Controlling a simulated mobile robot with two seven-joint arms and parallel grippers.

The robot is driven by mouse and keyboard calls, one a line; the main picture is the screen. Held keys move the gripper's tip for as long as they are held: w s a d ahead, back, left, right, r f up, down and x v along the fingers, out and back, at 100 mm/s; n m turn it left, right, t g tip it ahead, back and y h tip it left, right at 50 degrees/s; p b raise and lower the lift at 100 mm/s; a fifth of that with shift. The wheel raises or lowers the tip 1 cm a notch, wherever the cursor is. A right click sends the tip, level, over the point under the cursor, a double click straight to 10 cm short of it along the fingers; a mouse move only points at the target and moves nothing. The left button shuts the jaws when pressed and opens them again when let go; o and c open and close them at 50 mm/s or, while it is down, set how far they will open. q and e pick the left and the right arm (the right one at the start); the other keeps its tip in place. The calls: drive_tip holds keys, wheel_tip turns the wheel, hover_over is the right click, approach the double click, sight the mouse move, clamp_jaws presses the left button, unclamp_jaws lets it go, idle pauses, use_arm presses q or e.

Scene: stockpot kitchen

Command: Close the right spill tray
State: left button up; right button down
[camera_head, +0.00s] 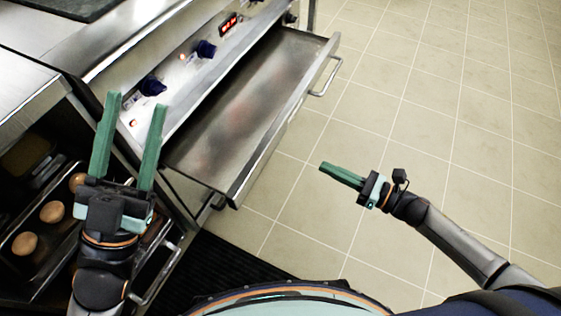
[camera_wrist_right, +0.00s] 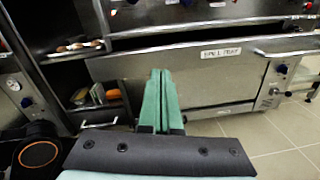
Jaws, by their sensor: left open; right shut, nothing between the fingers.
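The spill tray (camera_head: 236,118) is a wide, shallow steel drawer. In the head view it is pulled out from under the control panel, with its handle (camera_head: 327,77) on the front face. In the right wrist view its front face (camera_wrist_right: 180,62) carries a label reading spill tray, with part of the handle (camera_wrist_right: 285,52) at the right. My right gripper (camera_head: 323,167) is shut and empty, over the floor in front of the tray and apart from it. My left gripper (camera_head: 137,103) is open and empty, left of the tray near the panel's left end.
A control panel (camera_head: 186,57) with dark blue knobs and a red display runs above the tray. At the left, an open cabinet holds a rack with several round brown items (camera_head: 52,212). A black mat (camera_head: 215,275) lies on the floor. The tiled floor (camera_head: 440,110) to the right is clear.

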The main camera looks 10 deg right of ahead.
drive_tip(key=f+n+g, duration=0.1)
drive_tip(key=n, duration=0.2)
use_arm(q)
drive_tip(key=shift+s+d+f+m+h+b, duration=0.15)
drive_tip(key=shift+s+m+h+b, duration=0.15)
drive_tip(key=shift+s+h+b, duration=0.2)
drive_tip(key=shift+s+f+m+h+b, duration=0.15)
drive_tip(key=shift+s+m+h+b, duration=0.2)
drive_tip(key=shift+h+b, duration=0.2)
use_arm(e)
approach(269, 146)
drive_tip(key=shift+y, duration=0.4)
drive_tip(key=x, duration=0.7)
drive_tip(key=shift+w+d+f, duration=0.1)
drive_tip(key=shift+d+f, duration=0.05)
drive_tip(key=shift+f, duration=0.2)
